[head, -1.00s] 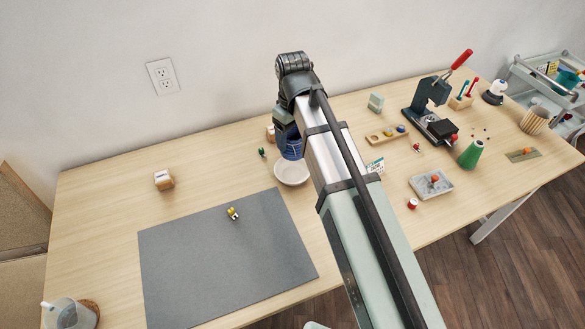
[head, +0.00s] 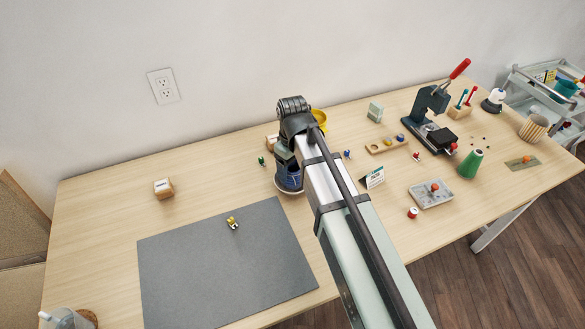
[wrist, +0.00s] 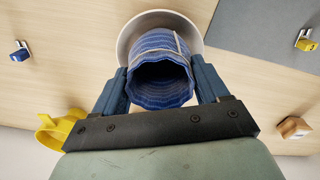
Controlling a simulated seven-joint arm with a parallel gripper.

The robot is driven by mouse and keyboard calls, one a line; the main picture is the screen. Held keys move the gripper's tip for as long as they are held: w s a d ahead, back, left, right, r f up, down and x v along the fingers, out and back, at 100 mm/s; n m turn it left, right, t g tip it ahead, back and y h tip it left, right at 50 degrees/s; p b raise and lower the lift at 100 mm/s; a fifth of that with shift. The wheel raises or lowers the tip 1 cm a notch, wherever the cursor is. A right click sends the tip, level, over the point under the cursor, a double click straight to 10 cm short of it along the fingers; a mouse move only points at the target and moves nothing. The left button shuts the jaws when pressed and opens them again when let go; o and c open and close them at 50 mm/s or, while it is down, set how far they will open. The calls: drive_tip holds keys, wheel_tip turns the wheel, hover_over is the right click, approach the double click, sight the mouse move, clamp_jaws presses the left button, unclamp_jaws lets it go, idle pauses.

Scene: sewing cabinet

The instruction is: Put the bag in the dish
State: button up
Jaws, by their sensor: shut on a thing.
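A blue bag (wrist: 160,78) with pale lines is held upright between the two fingers of my gripper (wrist: 162,85). In the head view the bag (head: 289,177) shows below my wrist, partly hidden by the gripper. The white dish (wrist: 127,42) is beyond the bag in the wrist view, and the bag's far end overlaps its middle. In the head view only a bit of the dish's rim (head: 291,192) shows under the bag. My gripper is shut on the bag above the dish. I cannot tell whether the bag touches the dish's bottom.
A grey mat (head: 225,265) lies front left with a small yellow clip (head: 232,223) on it. A wooden block (head: 163,188) stands at the left. A yellow container (head: 319,117) is behind my arm. A sign (head: 373,177) and a press (head: 430,115) stand at the right.

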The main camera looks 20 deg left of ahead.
drive_tip(key=shift+f, duration=0.55)
drive_tip(key=shift+f, duration=0.15)
drive_tip(key=o, duration=1.1)
drive_tip(key=shift+o, duration=0.2)
wheel_tip(320, 180, up, 12)
drive_tip(key=shift+r, duration=0.2)
